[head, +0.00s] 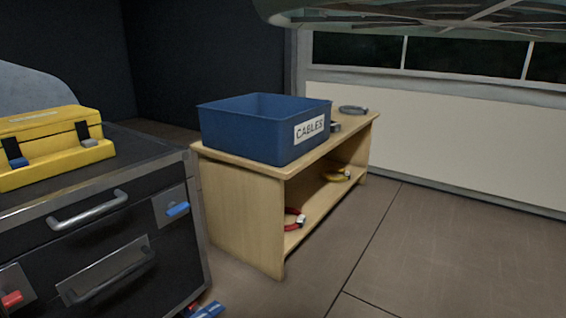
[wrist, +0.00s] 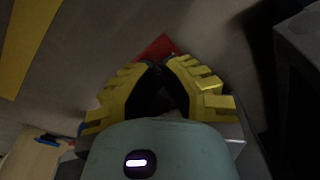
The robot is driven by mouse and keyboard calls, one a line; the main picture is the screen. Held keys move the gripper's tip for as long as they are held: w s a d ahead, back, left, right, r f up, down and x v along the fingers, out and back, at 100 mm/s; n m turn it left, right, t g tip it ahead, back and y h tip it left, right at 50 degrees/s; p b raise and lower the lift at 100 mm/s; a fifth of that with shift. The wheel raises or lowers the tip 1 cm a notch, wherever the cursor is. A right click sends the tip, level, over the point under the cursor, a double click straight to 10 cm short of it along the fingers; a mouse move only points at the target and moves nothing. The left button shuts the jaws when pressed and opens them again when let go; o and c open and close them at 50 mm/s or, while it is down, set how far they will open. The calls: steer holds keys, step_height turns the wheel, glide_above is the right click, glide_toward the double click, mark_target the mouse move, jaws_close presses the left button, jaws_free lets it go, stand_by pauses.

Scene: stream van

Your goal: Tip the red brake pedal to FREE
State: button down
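In the wrist view, a red flat piece (wrist: 158,47), which looks like the brake pedal, shows just past the tips of my gripper (wrist: 161,64). The yellow-backed fingers come together at dark tips with nothing visible held. The fingers hide part of the red piece, and I cannot tell whether they touch it or how it is tipped. In the head view, a small blue piece (head: 208,310) with a bit of red beside it shows low at the cabinet's right foot, cut by the frame edge. My gripper is not in the head view.
The black drawer cabinet (head: 105,235) carries a yellow case (head: 55,150), and red (head: 12,299) and blue (head: 178,209) tabs on its front. A wooden shelf bench (head: 235,210) holds a blue CABLES bin (head: 240,135). Floor (head: 440,265) at right is clear.

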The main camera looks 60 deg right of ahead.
steer(key=shift+r, duration=0.1)
step_height(320, 180, up, 7)
steer(key=p, duration=0.6)
steer(key=shift+p, duration=0.3)
